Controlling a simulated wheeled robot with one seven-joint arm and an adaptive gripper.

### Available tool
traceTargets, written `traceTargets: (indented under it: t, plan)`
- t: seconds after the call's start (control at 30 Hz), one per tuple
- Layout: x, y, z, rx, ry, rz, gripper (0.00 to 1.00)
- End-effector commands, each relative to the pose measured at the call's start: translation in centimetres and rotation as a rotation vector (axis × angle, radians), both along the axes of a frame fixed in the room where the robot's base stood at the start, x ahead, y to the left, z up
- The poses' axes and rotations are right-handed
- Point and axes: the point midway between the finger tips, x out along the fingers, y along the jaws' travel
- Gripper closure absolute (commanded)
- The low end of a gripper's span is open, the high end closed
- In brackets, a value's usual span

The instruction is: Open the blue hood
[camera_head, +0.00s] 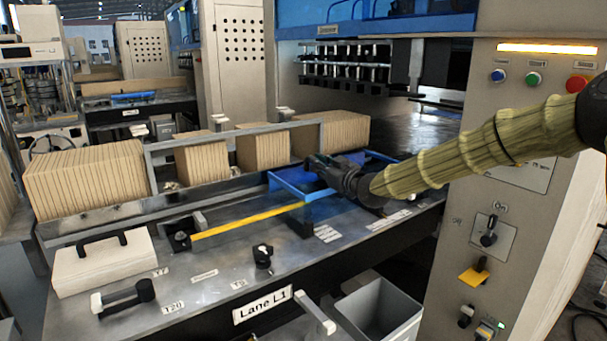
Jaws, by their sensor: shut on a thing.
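The blue hood (288,188) is a small see-through cover with a blue frame, on the steel bench at the middle of the view. My gripper (314,164) reaches in from the right and is shut on the blue hood near its upper edge. My gripper and wrist hide part of the hood's top and right side. How far the hood is raised is hard to tell from this angle.
A yellow bar (245,220) runs left from the hood. A white box (103,264) and black levers sit on the bench front. A control panel (510,165) stands at right, a grey bin (378,312) below.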

Motion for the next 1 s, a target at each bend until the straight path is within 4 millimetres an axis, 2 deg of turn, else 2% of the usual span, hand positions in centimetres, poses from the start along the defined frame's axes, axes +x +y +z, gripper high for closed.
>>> traceTargets:
  t: [0.03,0.17,0.53,0.57,0.63,0.67,0.87,1.0]
  plan:
    - [0.2,-0.5,-0.6,-0.003,0.006,0.000,1.00]
    - [0.5,-1.0,-0.6,-0.003,0.008,-0.001,1.00]
    - [0.6,-1.1,-0.6,-0.004,0.007,0.000,1.00]
    - [0.6,-1.1,-0.6,-0.004,0.008,0.000,0.84]
    - [0.6,-1.1,-0.6,-0.003,0.009,0.000,0.71]
    - [0.6,-1.1,-0.6,-0.003,0.009,0.000,0.68]
    - [0.2,-1.3,-0.7,-0.004,0.010,0.001,0.63]
    - [-1.1,-2.2,-0.4,-0.002,0.007,0.001,0.63]
